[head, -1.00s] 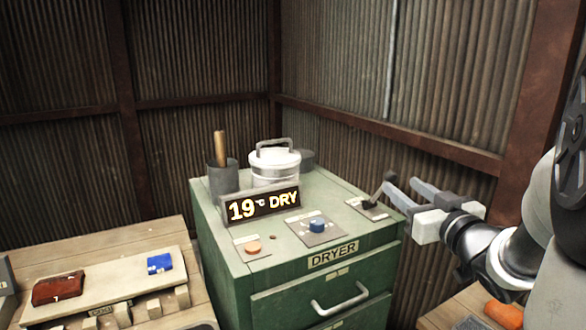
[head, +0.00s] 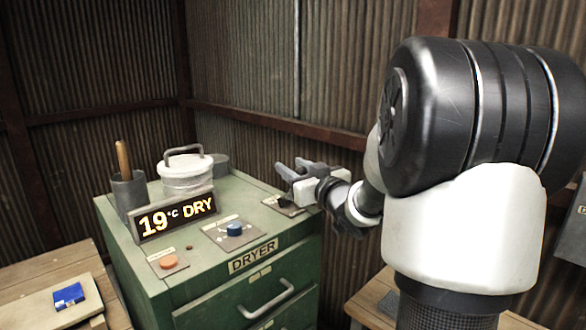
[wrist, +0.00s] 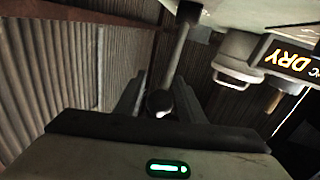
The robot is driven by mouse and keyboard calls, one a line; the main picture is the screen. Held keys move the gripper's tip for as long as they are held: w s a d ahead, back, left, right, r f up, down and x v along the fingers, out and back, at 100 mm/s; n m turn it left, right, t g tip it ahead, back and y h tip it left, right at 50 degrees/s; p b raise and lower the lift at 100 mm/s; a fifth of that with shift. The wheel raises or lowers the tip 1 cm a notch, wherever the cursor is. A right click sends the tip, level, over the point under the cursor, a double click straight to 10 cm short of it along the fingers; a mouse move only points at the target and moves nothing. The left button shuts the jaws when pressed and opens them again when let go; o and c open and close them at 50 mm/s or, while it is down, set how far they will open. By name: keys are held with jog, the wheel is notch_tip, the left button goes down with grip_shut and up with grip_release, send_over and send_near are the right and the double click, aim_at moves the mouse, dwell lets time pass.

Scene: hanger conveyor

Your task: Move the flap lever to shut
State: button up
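The flap lever's dark plate (head: 284,206) lies at the right rear of the green dryer's top (head: 240,190). In the head view my gripper (head: 293,168) is over that plate and hides most of the lever. In the wrist view the lever (wrist: 177,50) is a grey rod with a round knob (wrist: 160,102) at its near end. The knob lies between the two fingers of my gripper (wrist: 158,92), which stand apart. I cannot tell whether either finger touches it. The lever's markings are not readable.
A white lidded pot (head: 187,176) and a dark cup (head: 129,192) stand behind. A corrugated wall (head: 340,75) is close behind.

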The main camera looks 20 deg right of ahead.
grip_shut()
